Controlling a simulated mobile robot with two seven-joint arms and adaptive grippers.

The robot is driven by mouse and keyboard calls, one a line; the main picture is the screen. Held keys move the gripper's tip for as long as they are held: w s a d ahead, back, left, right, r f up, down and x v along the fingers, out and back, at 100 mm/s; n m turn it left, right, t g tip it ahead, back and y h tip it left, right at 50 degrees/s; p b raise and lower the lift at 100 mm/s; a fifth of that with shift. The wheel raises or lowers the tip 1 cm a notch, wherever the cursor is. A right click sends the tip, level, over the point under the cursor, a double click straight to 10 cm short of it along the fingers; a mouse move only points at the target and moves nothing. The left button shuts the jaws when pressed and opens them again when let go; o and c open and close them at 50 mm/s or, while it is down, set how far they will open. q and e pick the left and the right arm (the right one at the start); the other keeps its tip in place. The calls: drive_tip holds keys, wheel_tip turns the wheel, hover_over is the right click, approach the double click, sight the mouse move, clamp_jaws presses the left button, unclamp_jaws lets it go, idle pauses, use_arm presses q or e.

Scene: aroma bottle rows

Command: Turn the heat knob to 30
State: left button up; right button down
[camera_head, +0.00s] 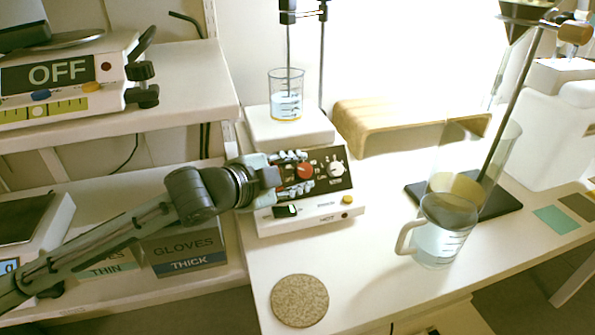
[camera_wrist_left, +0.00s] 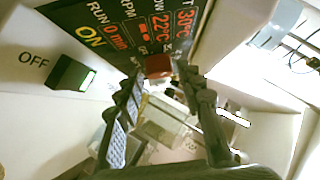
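The hotplate stirrer (camera_head: 325,209) stands on the white bench with a dark panel. Its red knob (camera_head: 305,170) sits left of a white knob (camera_head: 337,167). My left gripper (camera_head: 300,171) is at the panel with its fingers spread on either side of the red knob. In the left wrist view the red knob (camera_wrist_left: 158,66) lies between the fingertips, with small gaps seeming to show beside it. The display (camera_wrist_left: 150,28) reads 30°C and 22°C in red, 0 rpm and RUN ON. The green-lit switch (camera_wrist_left: 73,74) is beside OFF. My right gripper is out of view.
A beaker (camera_head: 286,95) of liquid stands on the hotplate's top, with a rod in it. A jug (camera_head: 441,232) and a stand base (camera_head: 490,198) are to the right. A round mat (camera_head: 299,300) lies in front. Glove boxes (camera_head: 186,249) sit on the left shelf.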

use_arm(q)
drive_tip(key=shift+o, duration=0.6)
drive_tip(key=shift+s+a+r, duration=0.1)
drive_tip(key=shift+s+a, duration=0.05)
drive_tip(key=v, duration=1.1)
drive_tip(key=shift+s, duration=0.25)
drive_tip(key=shift+a+r, duration=0.1)
drive_tip(key=shift+r, duration=0.05)
